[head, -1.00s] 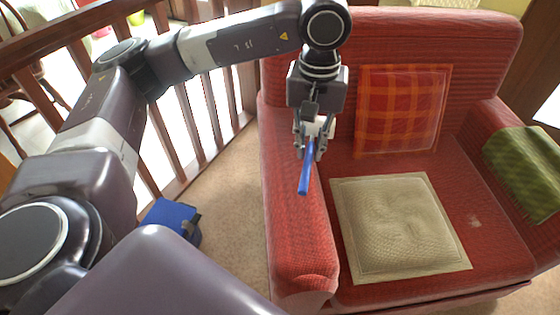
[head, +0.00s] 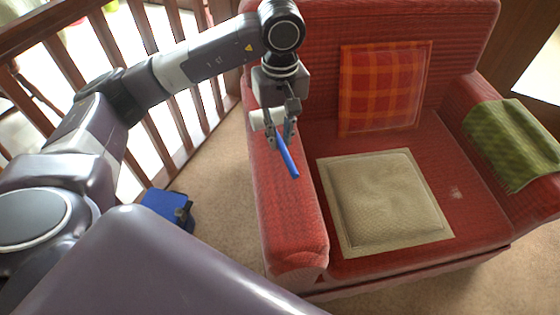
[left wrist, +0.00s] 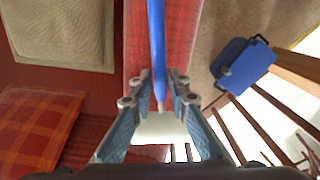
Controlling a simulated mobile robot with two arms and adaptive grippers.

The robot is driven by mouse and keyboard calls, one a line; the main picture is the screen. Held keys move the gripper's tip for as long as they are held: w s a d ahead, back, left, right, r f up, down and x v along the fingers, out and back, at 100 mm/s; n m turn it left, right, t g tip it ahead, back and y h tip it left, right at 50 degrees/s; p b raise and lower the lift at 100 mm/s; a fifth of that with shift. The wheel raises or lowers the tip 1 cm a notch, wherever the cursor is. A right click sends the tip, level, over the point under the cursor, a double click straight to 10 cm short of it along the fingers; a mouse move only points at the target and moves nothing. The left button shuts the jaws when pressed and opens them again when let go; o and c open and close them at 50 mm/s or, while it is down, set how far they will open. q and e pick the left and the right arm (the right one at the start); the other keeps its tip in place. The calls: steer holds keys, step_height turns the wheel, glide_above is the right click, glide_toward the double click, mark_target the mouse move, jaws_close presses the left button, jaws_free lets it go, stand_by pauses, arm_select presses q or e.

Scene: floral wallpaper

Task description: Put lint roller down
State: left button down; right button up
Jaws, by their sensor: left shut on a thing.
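The lint roller has a blue handle (head: 287,157) and a white roller head (head: 262,119). My left gripper (head: 283,136) is shut on it and holds it over the left armrest of the red armchair (head: 285,215). In the left wrist view the blue handle (left wrist: 157,45) runs up between the fingers (left wrist: 159,95), with the white head (left wrist: 160,130) close to the palm. I cannot tell the exact gap between the roller and the armrest. My right gripper is not in view.
A beige cushion (head: 385,200) lies on the seat and an orange plaid cushion (head: 385,85) leans on the backrest. A green cloth (head: 512,143) covers the right armrest. A wooden railing (head: 185,75) and a blue box (head: 165,208) are at the left.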

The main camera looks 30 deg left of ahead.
mark_target(280, 140)
arm_select(q)
step_height(280, 140, down, 9)
steer(key=shift+r+b, duration=0.1)
steer(key=shift+b, duration=0.4)
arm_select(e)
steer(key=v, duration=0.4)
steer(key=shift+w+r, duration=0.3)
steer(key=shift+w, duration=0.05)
arm_select(q)
steer(key=c, duration=1.8)
jaws_free()
steer(key=shift+c, duration=0.2)
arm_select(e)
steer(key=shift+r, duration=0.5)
arm_select(q)
step_height(280, 140, up, 12)
steer(key=shift+r+p, duration=0.1)
steer(key=shift+p, duration=0.75)
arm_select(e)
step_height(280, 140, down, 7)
